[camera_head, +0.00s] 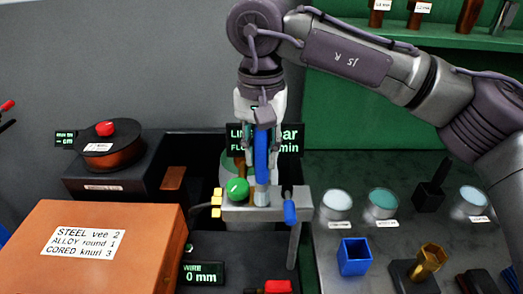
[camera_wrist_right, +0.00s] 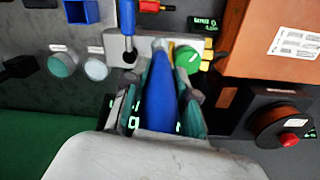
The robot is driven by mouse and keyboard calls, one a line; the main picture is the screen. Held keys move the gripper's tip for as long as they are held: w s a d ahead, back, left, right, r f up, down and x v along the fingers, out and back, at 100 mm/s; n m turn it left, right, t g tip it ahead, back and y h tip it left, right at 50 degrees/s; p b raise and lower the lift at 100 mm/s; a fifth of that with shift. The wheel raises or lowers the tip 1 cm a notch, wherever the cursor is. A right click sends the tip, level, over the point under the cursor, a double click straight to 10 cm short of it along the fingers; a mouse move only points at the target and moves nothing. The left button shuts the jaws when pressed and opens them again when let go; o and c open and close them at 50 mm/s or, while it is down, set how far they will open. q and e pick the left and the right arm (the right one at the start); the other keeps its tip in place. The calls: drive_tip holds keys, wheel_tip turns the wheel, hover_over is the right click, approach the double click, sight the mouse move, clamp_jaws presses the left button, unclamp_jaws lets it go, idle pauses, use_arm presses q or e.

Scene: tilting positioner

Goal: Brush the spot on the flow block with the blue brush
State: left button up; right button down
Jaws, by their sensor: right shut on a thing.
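My right gripper (camera_head: 262,145) is shut on the blue brush (camera_head: 261,158) and holds it upright, bristle end down. In the right wrist view the brush's blue handle (camera_wrist_right: 159,92) runs between the fingers of the gripper (camera_wrist_right: 158,108). The brush's pale lower end is over the grey flow block (camera_head: 235,213) and looks to be at its top face, just right of the green knob (camera_head: 237,189). I cannot tell whether it touches. The block also shows in the wrist view (camera_wrist_right: 143,46). No spot can be made out. My left gripper is not in view.
A blue-handled lever (camera_head: 290,211) hangs at the block's right end. Yellow fittings (camera_head: 216,204) stick out at its left. An orange box (camera_head: 100,260) stands front left. A blue square cup (camera_head: 353,259), a gold cup (camera_head: 430,258) and several jars stand on the right bench.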

drive_tip(key=shift+w+r+p, duration=0.1)
drive_tip(key=shift+w+p, duration=0.75)
drive_tip(key=shift+w, duration=0.65)
drive_tip(key=shift+s+f+b, duration=0.2)
drive_tip(key=shift+s+b, duration=0.2)
drive_tip(key=shift+s, duration=0.1)
drive_tip(key=shift+s+r+b, duration=0.1)
drive_tip(key=shift+s+b, duration=0.3)
drive_tip(key=shift+s, duration=0.8)
drive_tip(key=shift+w, duration=0.1)
